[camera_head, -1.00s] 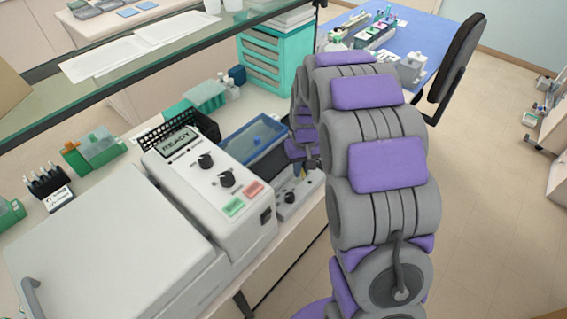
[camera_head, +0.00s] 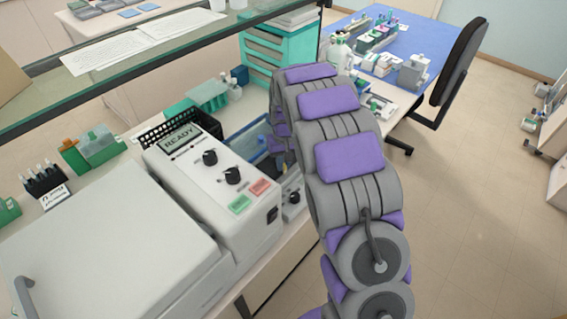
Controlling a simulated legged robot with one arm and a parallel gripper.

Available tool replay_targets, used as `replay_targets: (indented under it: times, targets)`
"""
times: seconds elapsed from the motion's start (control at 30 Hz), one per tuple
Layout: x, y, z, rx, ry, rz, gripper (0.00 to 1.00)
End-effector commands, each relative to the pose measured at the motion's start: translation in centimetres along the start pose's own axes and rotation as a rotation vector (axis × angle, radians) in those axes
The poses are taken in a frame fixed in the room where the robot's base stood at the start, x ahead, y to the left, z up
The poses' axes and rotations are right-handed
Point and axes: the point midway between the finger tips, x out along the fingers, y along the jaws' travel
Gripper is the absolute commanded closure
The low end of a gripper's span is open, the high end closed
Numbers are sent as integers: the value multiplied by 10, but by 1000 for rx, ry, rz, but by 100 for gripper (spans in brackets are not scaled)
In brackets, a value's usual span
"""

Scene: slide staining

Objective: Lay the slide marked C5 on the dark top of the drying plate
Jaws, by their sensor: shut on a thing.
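My grey and purple arm fills the middle right and reaches away over the bench. The jaws of my gripper are hidden behind the arm, and so is whatever they hold. I see no slide marked C5. A small pale device with a dark knob (camera_head: 294,197) stands on the bench just right of the big white machine, partly covered by my arm. It may be the drying plate; I cannot see a dark top on it.
The white machine (camera_head: 180,212) reads READY and has knobs and green and red labels. Behind it are a black basket (camera_head: 163,132), a blue tray (camera_head: 243,142) and teal drawers (camera_head: 275,52). A glass shelf (camera_head: 135,60) crosses above. A chair (camera_head: 458,65) stands by the blue table (camera_head: 428,40).

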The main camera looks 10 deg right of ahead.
Motion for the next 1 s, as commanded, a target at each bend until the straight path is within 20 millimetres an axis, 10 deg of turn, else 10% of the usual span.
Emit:
replay_targets:
  times: [0.23, 0.27, 0.5, 1.0]
  targets:
    - [0, 5, 0, 0, 0, -4, 100]
    - [0, 5, 0, 0, 1, -4, 83]
    - [0, 2, 0, 1, 1, -1, 60]
    - [0, 2, 0, 0, 1, -2, 60]
